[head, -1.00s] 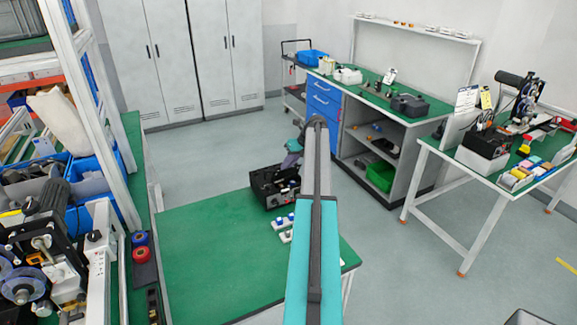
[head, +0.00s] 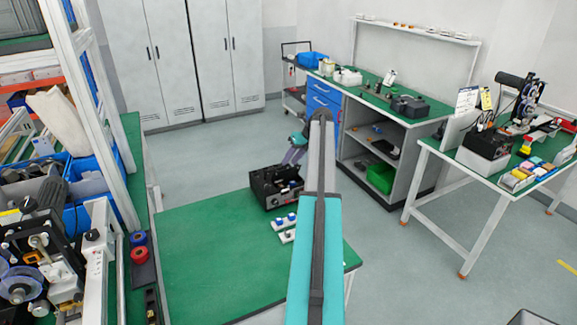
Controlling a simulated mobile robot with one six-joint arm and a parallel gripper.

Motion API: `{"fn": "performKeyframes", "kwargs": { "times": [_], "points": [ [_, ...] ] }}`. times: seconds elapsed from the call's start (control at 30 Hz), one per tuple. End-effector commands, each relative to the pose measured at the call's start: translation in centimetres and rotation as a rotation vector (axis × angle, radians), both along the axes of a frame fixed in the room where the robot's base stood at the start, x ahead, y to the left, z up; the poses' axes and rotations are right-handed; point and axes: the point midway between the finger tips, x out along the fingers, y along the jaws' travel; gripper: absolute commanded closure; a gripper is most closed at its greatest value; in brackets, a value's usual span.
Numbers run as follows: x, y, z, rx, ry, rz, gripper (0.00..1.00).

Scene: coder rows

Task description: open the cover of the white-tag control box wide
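A black box (head: 262,194) stands at the far edge of the near green table. Its upper side looks open, with dark parts and small light spots inside; I cannot make out a tag or a separate cover on it. My gripper (head: 289,164) is small and partly hidden behind my own arm, just above the back of this box. I cannot tell whether its fingers are open or touch the box. A white tag (head: 467,100) and a yellow tag (head: 486,97) stand by a dark-topped box (head: 487,145) on the right table.
White pieces with blue knobs (head: 284,221) lie in front of the black box. The near green table (head: 215,250) is mostly clear. A shelf rack (head: 95,90) stands at left, and a bench with a blue drawer unit (head: 323,105) stands behind.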

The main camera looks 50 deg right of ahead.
Motion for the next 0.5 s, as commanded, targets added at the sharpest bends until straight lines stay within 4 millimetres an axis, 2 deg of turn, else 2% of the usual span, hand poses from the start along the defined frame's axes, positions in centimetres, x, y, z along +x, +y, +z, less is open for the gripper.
{"fn": "performKeyframes", "kwargs": {
  "times": [0.5],
  "points": [
    [-3.4, -0.9, 6.1, -0.003, -0.003, -0.002, 0.69]
  ]
}}
